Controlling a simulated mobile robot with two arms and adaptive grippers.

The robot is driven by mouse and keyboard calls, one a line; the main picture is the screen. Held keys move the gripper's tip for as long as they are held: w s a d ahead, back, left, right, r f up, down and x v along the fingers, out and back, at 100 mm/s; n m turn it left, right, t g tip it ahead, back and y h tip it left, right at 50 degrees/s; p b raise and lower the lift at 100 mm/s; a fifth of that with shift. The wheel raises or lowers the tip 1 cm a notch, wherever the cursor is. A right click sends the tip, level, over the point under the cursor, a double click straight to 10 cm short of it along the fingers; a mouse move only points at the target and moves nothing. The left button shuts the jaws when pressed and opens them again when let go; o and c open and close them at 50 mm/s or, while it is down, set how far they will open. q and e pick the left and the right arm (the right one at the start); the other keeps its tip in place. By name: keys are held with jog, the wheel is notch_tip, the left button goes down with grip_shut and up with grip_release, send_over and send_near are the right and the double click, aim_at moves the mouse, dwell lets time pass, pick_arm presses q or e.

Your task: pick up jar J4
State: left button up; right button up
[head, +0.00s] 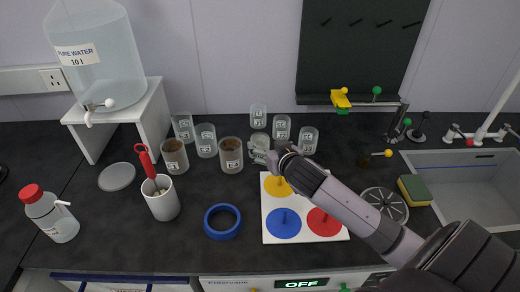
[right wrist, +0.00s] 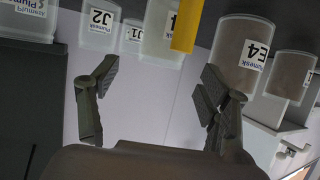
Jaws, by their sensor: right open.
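The jar that appears to be J4 (head: 259,147) is a small clear jar just left of my right gripper (head: 277,155) in the head view; its label is too small to read. In the right wrist view a pale jar (right wrist: 160,38) hangs at the top between the spread fingers of my right gripper (right wrist: 160,90). A yellow strip (right wrist: 185,25) covers part of it, and its code is not readable. My left gripper is not in view.
Brown-filled jar E4 (head: 231,156) stands close left of the clear jar. Jars J1 (head: 258,117) and J2 (head: 281,128) stand behind, with another jar (head: 308,141) to the right. A board with coloured discs (head: 300,235) lies in front. A blue ring (head: 222,235) lies front left.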

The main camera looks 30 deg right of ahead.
aim_at(257, 138)
jog(key=shift+p+x, duration=0.45)
jog(key=shift+x, duration=2.2)
jog(key=shift+a, duration=0.1)
jog(key=shift+c, duration=0.6)
jog(key=c, duration=1.2)
